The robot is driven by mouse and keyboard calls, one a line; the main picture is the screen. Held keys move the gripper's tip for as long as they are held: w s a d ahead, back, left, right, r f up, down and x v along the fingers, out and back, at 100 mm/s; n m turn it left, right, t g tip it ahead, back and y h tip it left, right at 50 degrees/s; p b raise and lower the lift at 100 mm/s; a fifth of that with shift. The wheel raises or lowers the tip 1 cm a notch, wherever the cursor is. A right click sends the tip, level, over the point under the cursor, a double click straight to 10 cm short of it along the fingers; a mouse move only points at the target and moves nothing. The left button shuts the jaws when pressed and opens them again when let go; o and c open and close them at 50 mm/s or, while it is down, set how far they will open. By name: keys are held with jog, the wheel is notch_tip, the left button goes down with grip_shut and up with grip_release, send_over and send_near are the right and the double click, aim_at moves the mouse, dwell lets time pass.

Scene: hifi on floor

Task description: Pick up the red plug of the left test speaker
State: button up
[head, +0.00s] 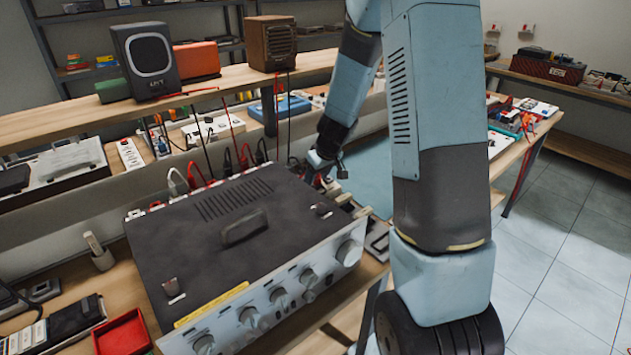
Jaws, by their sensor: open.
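A black test speaker (148,60) with a round white-ringed cone stands on the raised shelf at left. A brown wooden speaker (271,43) stands to its right. Red plugs (197,172) and black plugs (227,162) show along the rear edge of the amplifier (225,225), with cables rising toward the shelf. Another red plug (245,155) sits further right. Which red plug belongs to the left speaker I cannot tell for sure. My gripper (322,172) is open, low behind the amplifier's right rear corner, right of these plugs. Its fingertips are small and partly hidden.
A white plug (177,183) stands at the left of the row. The amplifier fills the bench front. A red tray (122,333) and a small holder (101,258) lie to its left. The shelf edge (195,97) runs above the plugs, with hanging cables crowding the gap.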

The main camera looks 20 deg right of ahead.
grip_shut()
dwell(0.4)
jog(key=shift+r, duration=0.1)
